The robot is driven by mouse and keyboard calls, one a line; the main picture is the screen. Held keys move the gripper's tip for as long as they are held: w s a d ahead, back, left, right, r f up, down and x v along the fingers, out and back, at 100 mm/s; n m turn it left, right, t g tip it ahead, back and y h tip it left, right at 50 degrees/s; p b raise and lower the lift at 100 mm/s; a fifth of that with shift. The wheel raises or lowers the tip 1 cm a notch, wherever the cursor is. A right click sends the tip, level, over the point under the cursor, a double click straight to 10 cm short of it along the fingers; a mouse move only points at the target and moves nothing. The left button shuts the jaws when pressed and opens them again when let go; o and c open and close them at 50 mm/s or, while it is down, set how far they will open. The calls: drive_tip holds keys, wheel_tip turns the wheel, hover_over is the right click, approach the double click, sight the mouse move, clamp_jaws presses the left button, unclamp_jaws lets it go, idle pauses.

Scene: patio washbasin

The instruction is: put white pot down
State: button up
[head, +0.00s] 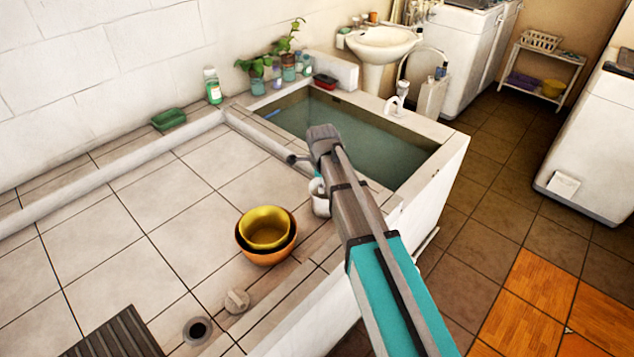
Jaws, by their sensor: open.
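A white pot (320,201) stands on the tiled counter by the near edge of the water basin. My arm crosses in front of it and hides its right side. A small teal and grey part shows at its rim, and I cannot tell what it is. My gripper (299,161) shows only in small part, dark, at the arm's far end, just above and left of the pot. It is open. Its fingertips are hard to make out, and I cannot tell whether they touch the pot.
A yellow bowl (265,228) sits inside an orange bowl (267,256) left of the pot. A round stone-like piece (237,301) and a drain hole (198,330) lie nearer. The basin (350,140) holds water. Plants and bottles line its back. The counter's left is mostly clear.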

idle(0.7)
drive_tip(key=s+d+n+g, duration=0.1)
drive_tip(key=s+d+n, duration=1.7)
drive_tip(key=d, duration=0.4)
drive_tip(key=shift+s, duration=0.8)
drive_tip(key=shift+w, duration=0.1)
